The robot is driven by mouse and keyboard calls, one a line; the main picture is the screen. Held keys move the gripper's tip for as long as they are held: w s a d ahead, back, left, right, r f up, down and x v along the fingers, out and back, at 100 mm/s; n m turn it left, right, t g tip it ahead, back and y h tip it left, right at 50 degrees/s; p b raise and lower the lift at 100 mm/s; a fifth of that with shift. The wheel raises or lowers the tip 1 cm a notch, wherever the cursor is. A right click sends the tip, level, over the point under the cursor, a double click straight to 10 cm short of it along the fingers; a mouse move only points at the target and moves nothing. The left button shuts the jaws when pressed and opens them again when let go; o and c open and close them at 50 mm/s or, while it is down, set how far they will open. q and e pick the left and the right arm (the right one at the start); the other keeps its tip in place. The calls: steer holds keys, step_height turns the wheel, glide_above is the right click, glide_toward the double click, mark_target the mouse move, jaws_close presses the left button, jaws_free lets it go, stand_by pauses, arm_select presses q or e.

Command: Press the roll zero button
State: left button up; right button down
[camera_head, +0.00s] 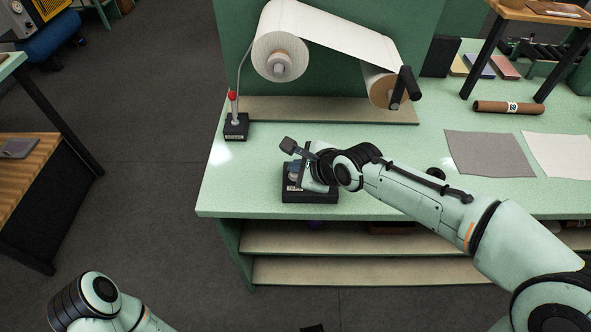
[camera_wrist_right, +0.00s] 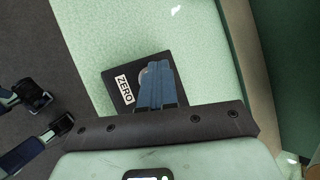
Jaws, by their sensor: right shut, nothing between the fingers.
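The zero button's black box (camera_head: 325,198) stands near the front edge of the pale green bench, below the paper roll. In the right wrist view, the box (camera_wrist_right: 112,75) carries a white "ZERO" label (camera_wrist_right: 124,89). A grey round button (camera_wrist_right: 143,77) on it is mostly hidden behind my blue fingers. My right gripper (camera_head: 294,170) is shut and empty, pointing down over the box. In the right wrist view, its fingertips (camera_wrist_right: 156,66) overlap the button; I cannot tell whether they touch it.
A white paper roll (camera_head: 280,50) stands behind on a wooden base (camera_head: 330,109). A black box with a red-topped lever (camera_head: 236,125) stands behind and left of the zero box. A grey sheet (camera_head: 487,154) and a brown tube (camera_head: 508,107) lie on the right. The bench's left front is clear.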

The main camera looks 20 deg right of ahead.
steer(key=shift+r, duration=0.35)
step_height(320, 180, up, 6)
steer(key=p, duration=0.5)
stand_by(0.5)
